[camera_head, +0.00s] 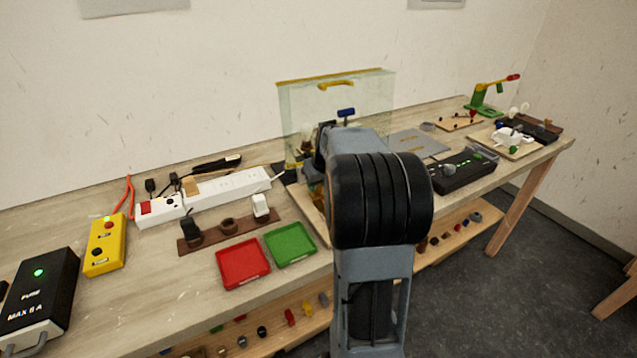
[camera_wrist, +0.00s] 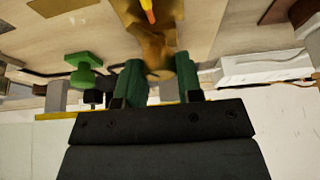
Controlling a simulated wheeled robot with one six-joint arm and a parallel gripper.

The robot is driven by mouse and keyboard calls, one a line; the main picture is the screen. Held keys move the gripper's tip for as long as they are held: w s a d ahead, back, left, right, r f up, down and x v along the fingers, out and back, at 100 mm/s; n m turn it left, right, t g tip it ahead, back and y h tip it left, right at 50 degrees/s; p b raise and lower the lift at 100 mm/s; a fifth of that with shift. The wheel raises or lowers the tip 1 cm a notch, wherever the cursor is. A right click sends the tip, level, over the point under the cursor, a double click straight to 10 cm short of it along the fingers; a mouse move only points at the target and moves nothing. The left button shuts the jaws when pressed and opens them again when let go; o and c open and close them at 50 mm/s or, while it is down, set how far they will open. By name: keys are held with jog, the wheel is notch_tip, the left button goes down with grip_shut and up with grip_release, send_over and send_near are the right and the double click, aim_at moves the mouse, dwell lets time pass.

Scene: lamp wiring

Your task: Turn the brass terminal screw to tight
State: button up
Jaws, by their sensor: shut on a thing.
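In the wrist view, my gripper (camera_wrist: 158,88) has its two green fingers on either side of a brass piece (camera_wrist: 160,72), which I take to be the brass terminal screw. The fingers are closed on it. Larger brass-coloured metal lies just beyond, blurred, with a yellow-orange rod (camera_wrist: 148,10) above it. The screw's head and how tight it sits cannot be made out. In the head view my own arm hides the gripper and the screw. The work spot lies by a clear guard panel (camera_head: 375,100) with a yellow top edge.
A green T-shaped piece (camera_wrist: 84,68) is close to the fingers in the wrist view. In the head view, a white power strip (camera_head: 230,190), a red tray (camera_head: 243,264) and a green tray (camera_head: 290,244) lie left of my arm. A black box (camera_head: 463,172) lies right.

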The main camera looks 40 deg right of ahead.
jog(key=m+h, duration=0.1)
jog(key=m, duration=0.2)
jog(key=shift+a+g, duration=0.1)
jog(key=shift+g, duration=0.2)
jog(key=shift+m+g+h, duration=0.3)
jog(key=shift+m+h, duration=0.3)
jog(key=shift+m, duration=1.4)
jog(key=o, duration=0.9)
jog(key=shift+r, duration=0.1)
jog(key=v, duration=0.6)
jog(key=p+v, duration=0.1)
jog(key=v, duration=0.6)
jog(key=shift+a+r, duration=0.25)
jog(key=shift+a, duration=0.05)
